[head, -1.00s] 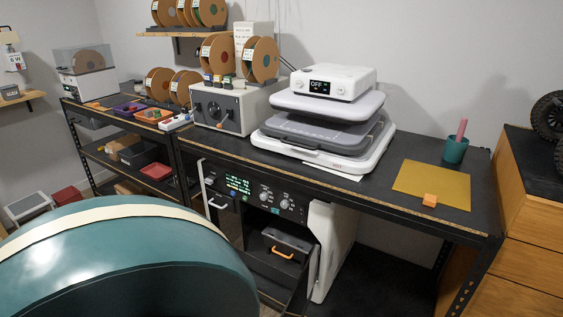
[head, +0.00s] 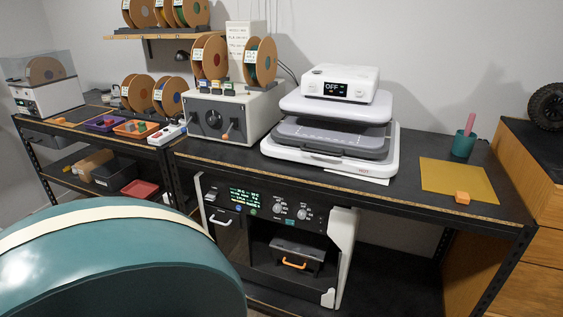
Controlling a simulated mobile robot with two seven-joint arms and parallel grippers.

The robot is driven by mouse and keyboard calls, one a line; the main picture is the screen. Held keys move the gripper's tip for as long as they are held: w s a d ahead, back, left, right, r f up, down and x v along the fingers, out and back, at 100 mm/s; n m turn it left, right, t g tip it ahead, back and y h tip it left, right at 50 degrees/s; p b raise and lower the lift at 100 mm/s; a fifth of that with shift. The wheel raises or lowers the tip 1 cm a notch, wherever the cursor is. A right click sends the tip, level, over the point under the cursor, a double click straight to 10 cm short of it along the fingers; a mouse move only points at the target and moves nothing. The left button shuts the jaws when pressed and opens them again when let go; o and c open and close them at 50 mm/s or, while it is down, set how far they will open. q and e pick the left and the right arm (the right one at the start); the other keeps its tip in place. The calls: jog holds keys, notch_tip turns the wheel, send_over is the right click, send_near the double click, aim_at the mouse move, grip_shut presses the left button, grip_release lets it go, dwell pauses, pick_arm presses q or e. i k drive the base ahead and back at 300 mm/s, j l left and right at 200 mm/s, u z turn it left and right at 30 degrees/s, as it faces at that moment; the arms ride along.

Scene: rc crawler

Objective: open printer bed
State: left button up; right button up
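A white machine (head: 270,147) with stacked grey plates stands on the black workbench. Its white control box on top (head: 340,83) has a display reading OFF. A light grey upper plate (head: 335,106) sits above a darker grey lower plate (head: 330,136), with a visible gap between them. Below the bench top is a black control panel (head: 263,206) with knobs and a lit green display, above an open bay holding a grey box with an orange handle (head: 294,264). I cannot tell for sure which machine is the printer. Neither of my grippers is in view.
A grey box with a dial (head: 230,119) and filament spools (head: 260,61) stand left of the white machine. A yellow mat (head: 455,180) with an orange block (head: 462,198) and a teal cup (head: 463,145) are at right. Wooden drawers (head: 540,215) stand at the far right.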

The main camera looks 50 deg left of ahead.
aim_at(304, 248)
jog(key=k+j, duration=0.15)
jog(key=j, duration=0.2)
jog(key=k+j, duration=0.35)
jog(key=j, duration=0.3)
jog(key=i+j, duration=0.65)
jog(key=j, duration=0.2)
